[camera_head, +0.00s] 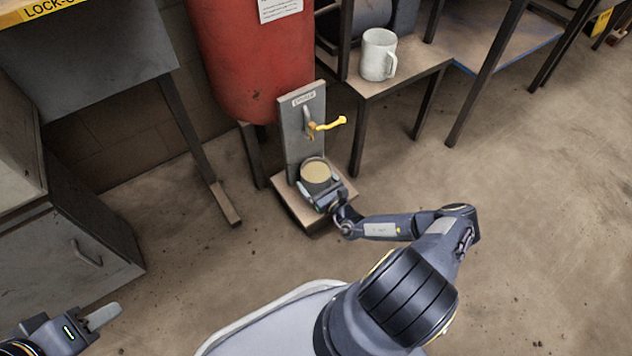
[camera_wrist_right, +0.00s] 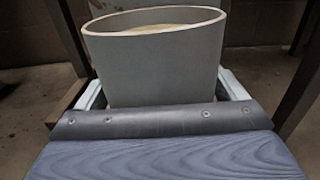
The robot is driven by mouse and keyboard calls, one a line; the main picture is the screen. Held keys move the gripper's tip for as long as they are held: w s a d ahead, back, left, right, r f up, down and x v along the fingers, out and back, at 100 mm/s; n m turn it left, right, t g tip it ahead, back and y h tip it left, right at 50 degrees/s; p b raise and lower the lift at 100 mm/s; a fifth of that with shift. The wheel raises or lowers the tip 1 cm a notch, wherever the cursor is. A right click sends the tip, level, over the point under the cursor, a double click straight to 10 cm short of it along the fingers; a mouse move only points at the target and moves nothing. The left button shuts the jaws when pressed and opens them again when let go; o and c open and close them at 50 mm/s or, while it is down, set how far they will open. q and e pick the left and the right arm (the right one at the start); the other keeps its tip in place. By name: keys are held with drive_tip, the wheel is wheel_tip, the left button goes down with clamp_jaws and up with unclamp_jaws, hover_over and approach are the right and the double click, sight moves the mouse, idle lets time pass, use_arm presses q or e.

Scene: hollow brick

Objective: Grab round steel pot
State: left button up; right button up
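The round steel pot (camera_head: 316,172) is a grey cylinder with pale tan contents. It is at the small wooden stand under the yellow-handled tap (camera_head: 325,126). My right gripper (camera_head: 318,190) is at the pot's near side. In the right wrist view the pot (camera_wrist_right: 155,65) stands upright between the two pale fingers, one on each side. Whether they press on its wall cannot be made out, and the pot's base is hidden. My left gripper (camera_head: 102,317) is at the lower left, far from the pot. Its fingers are only partly visible.
The stand's wooden base (camera_head: 294,208) rests on the floor before a red tank (camera_head: 255,65). A white mug (camera_head: 378,55) stands on a low shelf to the right. A grey cabinet (camera_head: 75,230) and a table leg (camera_head: 205,160) are at left. The floor at right is clear.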

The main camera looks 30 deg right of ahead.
drive_tip(key=c, duration=0.5)
drive_tip(key=shift+c, duration=0.4)
drive_tip(key=shift+r, duration=0.15)
